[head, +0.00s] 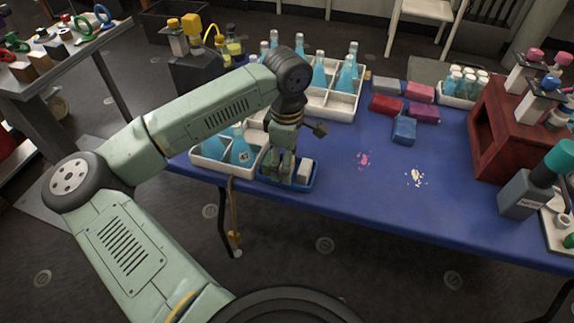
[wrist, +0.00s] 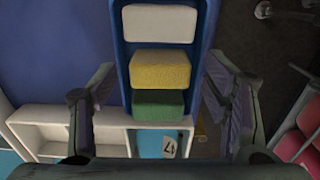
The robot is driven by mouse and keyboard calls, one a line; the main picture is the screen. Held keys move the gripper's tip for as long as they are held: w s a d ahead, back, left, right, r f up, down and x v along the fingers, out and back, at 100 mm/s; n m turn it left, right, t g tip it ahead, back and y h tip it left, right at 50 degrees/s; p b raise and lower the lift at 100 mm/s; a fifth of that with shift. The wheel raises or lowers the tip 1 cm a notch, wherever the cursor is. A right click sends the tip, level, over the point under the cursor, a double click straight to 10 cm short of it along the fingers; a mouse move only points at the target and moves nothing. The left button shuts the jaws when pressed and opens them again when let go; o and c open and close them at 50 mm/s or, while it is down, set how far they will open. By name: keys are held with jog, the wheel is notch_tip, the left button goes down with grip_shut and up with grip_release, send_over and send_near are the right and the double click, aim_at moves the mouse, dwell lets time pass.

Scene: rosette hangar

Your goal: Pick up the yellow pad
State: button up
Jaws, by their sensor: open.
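The yellow pad (wrist: 160,70) lies in a narrow blue tray (wrist: 122,48), between a white pad (wrist: 159,23) and a green pad (wrist: 158,104). My gripper (wrist: 158,75) is open, its fingers on either side of the tray, with the yellow pad between them in the picture. I see no contact with the pad. In the head view my gripper (head: 281,170) points down over the blue tray (head: 291,188) at the table's near edge. The white pad (head: 303,172) shows to its right. The gripper hides the yellow pad there.
A white divided crate (head: 210,172) with blue bottles stands left of the tray. Another bottle crate (head: 345,105) is behind. Coloured blocks, including a blue one (head: 404,130), lie further right, near a red wooden stand (head: 515,140). The blue tabletop (head: 375,205) right of the tray is mostly clear.

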jog(key=shift+c, duration=0.5)
jog(key=c, duration=0.7)
jog(key=shift+c, duration=0.2)
jog(key=shift+r+b, duration=0.4)
jog(key=shift+r, duration=0.15)
notch_tip(320, 180, up, 2)
jog(key=shift+r+b, duration=0.2)
jog(key=shift+b, duration=0.35)
jog(key=s+a+b, duration=0.1)
jog(key=s+b, duration=0.1)
jog(key=s, duration=0.6)
jog(key=s+a+r+b, duration=0.1)
jog(key=s+a+b, duration=0.1)
jog(key=s, duration=0.5)
jog(key=shift+s+r, duration=0.25)
jog(key=shift+s, duration=0.1)
jog(key=shift+a, duration=0.1)
jog(key=shift+o, duration=1.1)
jog(key=c, duration=0.5)
